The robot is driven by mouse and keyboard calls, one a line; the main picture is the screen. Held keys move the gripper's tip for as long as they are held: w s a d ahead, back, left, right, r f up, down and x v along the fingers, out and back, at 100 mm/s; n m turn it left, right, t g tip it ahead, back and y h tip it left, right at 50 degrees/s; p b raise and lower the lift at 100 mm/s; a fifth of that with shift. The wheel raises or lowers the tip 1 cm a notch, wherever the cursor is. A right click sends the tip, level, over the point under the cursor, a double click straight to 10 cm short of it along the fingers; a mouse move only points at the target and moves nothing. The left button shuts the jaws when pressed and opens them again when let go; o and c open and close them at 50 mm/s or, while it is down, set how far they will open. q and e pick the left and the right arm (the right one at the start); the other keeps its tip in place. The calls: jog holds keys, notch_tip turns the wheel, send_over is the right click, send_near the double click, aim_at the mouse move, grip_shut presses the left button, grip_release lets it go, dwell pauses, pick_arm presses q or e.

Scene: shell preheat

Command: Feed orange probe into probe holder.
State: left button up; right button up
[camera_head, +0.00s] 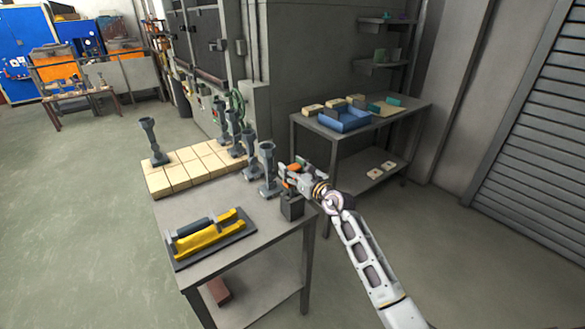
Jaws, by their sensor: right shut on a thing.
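My right gripper (291,175) is at the right edge of the near table, directly above a dark block-shaped holder (291,208), which I take as the probe holder. The gripper is shut on the orange probe (293,167), of which only small orange parts show between and beside the fingers. The probe's lower end is hidden, so I cannot tell whether it is inside the holder or just above it. My left gripper is not in view.
Several grey shell-like stands (268,170) stand close left of the gripper. Pale blocks (188,168) lie at the table's far left. A yellow tool on a dark plate (213,240) lies in front. A back table holds a blue tray (345,120).

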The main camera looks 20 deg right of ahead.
jog(key=shift+f+b, duration=1)
jog(key=shift+f, duration=0.75)
jog(key=o, duration=1.3)
jog(key=shift+c, duration=0.2)
jog(key=shift+s, duration=0.2)
jog(key=v, duration=1.1)
jog(key=shift+s+d, duration=0.15)
jog(key=shift+s, duration=0.15)
